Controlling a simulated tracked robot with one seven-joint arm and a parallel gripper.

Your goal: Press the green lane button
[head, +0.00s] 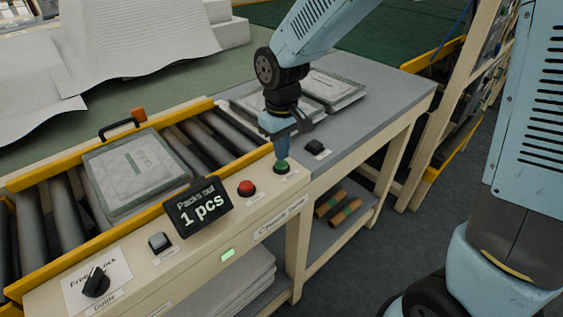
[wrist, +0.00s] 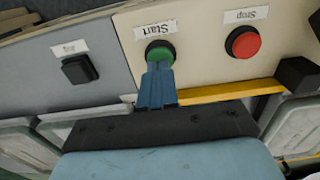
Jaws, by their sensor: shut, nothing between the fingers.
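The green button (head: 282,167) sits on the cream front rail of the roller lane, to the right of the red button (head: 247,188). In the wrist view the green button (wrist: 160,54) lies under a label reading "Start", seen upside down, and the red button (wrist: 243,43) is by a "Stop" label. My gripper (head: 282,157) is shut and points down at the green button. In the wrist view its blue fingertips (wrist: 158,66) overlap the button's near edge. I cannot tell whether they touch it or hover just above. The fingers hide part of the button.
A dark display reading "Packs out 1 pcs" (head: 198,207) stands left of the red button. A wrapped pack (head: 135,172) lies on the rollers. A black button (head: 316,147) is on the grey table (head: 385,92) to the right, where more packs (head: 335,90) lie.

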